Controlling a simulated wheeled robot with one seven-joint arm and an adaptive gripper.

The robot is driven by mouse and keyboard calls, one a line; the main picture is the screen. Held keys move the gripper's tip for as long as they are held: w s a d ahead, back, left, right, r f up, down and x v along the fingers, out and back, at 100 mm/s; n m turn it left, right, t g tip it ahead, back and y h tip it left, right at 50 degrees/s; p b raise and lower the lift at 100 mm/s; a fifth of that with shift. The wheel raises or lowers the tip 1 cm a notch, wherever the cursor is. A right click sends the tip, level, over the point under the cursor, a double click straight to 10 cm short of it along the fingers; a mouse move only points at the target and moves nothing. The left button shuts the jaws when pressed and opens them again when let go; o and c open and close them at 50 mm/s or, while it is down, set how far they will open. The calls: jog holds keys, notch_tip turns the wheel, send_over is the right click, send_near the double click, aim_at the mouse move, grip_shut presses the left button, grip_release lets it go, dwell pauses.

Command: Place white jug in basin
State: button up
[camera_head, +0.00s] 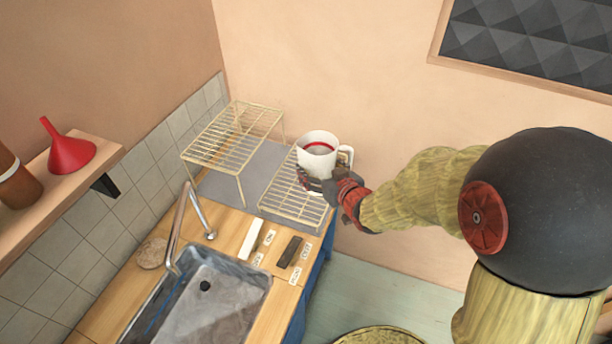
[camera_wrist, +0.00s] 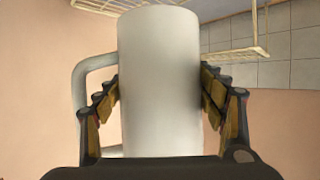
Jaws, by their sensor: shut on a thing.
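The white jug (camera_head: 319,146) is upright, with a red ring showing inside its mouth and its handle on the right in the head view. My gripper (camera_head: 326,184) is shut on its body from the near right side. In the wrist view the jug (camera_wrist: 160,75) fills the middle, its handle at left, with the fingers of my gripper (camera_wrist: 160,100) on both sides. In the head view the jug appears over or just above the low wire rack; I cannot tell whether it touches.
A low wire rack (camera_head: 285,203) and a taller wire rack (camera_head: 235,140) stand on a grey mat (camera_head: 212,188). A tap (camera_head: 178,225) rises at the basin's back. White and dark blocks (camera_head: 251,238) lie beside it. A shelf with a red funnel (camera_head: 70,150) juts out at left.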

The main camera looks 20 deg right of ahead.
jog(key=shift+w+d+f+b, duration=0.1)
jog(key=shift+w+f+b, duration=0.5)
jog(key=shift+w+f, duration=1.65)
jog(key=shift+w+a+f+b, duration=0.1)
jog(key=shift+w+f+b, duration=0.45)
jog(key=shift+w+f, duration=1.65)
jog(key=shift+w+d+f+b, duration=0.1)
jog(key=shift+w+f+b, duration=0.5)
jog(key=shift+w+f, duration=1.65)
jog(key=shift+w+r, duration=0.25)
jog(key=o, duration=0.8)
jog(key=shift+f, duration=0.15)
jog(key=o, duration=0.4)
jog(key=shift+o, duration=0.3)
